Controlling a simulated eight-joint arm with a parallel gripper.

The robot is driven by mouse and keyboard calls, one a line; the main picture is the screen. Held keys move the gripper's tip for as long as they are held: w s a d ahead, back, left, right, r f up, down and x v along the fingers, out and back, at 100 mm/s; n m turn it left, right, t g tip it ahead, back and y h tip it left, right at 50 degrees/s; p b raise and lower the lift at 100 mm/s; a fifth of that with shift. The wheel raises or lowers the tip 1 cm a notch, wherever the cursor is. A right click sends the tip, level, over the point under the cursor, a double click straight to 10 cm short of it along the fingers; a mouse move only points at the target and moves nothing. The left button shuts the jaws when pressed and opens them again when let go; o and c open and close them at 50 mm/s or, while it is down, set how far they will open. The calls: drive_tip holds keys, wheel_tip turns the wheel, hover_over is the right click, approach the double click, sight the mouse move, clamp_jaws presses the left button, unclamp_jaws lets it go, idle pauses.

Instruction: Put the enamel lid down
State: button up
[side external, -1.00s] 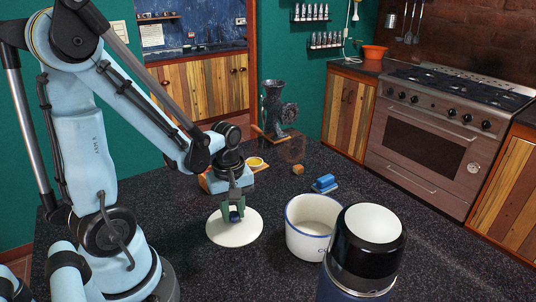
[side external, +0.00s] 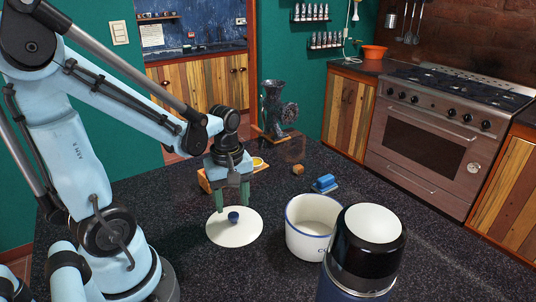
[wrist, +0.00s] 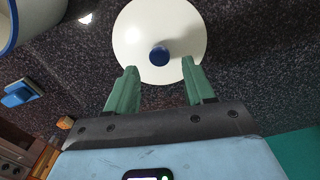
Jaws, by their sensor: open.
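The white enamel lid (side external: 240,236) lies flat on the dark speckled counter, left of the white canister. Its blue knob (side external: 233,217) points up. My gripper (side external: 233,206) is open above the lid, with its green fingers spread and nothing between them. In the wrist view the lid (wrist: 134,36) and knob (wrist: 160,56) lie beyond the fingertips of my gripper (wrist: 158,76), clear of both fingers. The blue-rimmed canister (side external: 307,245) stands open on the counter.
A dark flask with a black cap (side external: 368,241) stands at the front right. A blue butter dish or brush-like block (side external: 325,184), a small brown cube (side external: 298,170) and a metal grinder (side external: 277,110) sit farther back. Counter right of the flask is clear.

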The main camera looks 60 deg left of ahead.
sight(233, 213)
wheel_tip(233, 213, up, 8)
drive_tip(key=r, duration=0.1)
drive_tip(key=w+d+m+t, duration=0.4)
drive_tip(key=d+m+t, duration=0.3)
drive_tip(key=m, duration=0.9)
drive_tip(key=shift+d+f, duration=0.2)
drive_tip(key=shift+d, duration=0.45)
